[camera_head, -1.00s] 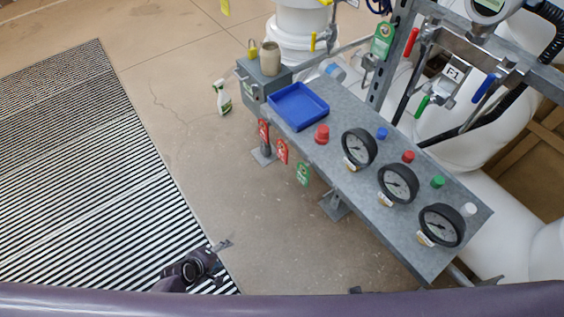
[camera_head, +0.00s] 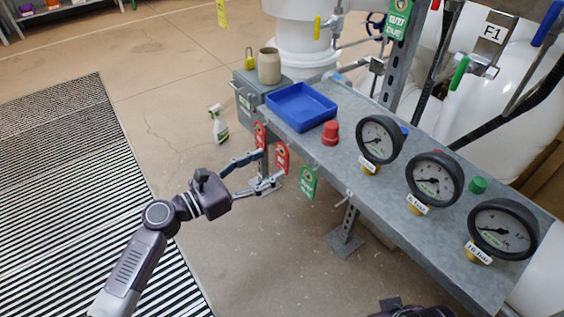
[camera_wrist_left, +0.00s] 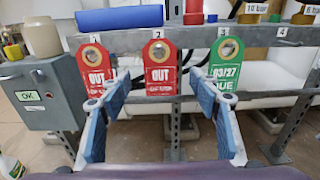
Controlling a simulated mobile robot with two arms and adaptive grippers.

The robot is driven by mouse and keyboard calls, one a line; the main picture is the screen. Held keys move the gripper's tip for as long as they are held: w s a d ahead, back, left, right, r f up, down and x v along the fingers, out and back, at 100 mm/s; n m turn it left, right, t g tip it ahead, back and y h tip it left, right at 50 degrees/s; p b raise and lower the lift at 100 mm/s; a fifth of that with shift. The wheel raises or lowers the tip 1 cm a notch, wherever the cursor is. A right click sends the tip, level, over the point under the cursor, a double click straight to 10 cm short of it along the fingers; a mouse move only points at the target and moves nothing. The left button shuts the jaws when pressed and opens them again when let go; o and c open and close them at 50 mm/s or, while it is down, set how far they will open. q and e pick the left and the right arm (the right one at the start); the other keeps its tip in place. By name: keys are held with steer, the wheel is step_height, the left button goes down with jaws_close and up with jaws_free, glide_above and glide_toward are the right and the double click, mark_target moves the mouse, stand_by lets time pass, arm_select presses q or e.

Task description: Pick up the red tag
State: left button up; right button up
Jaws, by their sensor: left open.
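Two red tags marked OUT hang from the bench's front edge. Tag 1 (camera_head: 260,134) is on the left, and it also shows in the left wrist view (camera_wrist_left: 96,70). Tag 2 (camera_head: 282,157) hangs right of it and sits centrally in the left wrist view (camera_wrist_left: 159,70). A green tag (camera_head: 308,185) hangs further right, also in the wrist view (camera_wrist_left: 229,66). My left gripper (camera_head: 271,165) is open and empty, just in front of the tags. In the wrist view its fingers (camera_wrist_left: 160,95) stand either side of tag 2; I see no contact. Only a dark part of my right arm shows at the bottom edge.
The grey metal bench (camera_head: 350,178) carries a blue tray (camera_head: 301,107), a red knob (camera_head: 330,133) and three gauges. A grey box (camera_head: 250,97) with a padlock and beige cup stands at its left end. A spray bottle (camera_head: 217,124) stands on the floor. The floor in front is clear.

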mark_target(281, 159)
arm_select(q)
steer(key=b+x, duration=0.1)
steer(key=x, duration=0.4)
steer(key=shift+w+d+f, duration=0.15)
steer(key=shift+d, duration=0.15)
steer(key=shift+c, duration=0.3)
steer(key=c, duration=0.8)
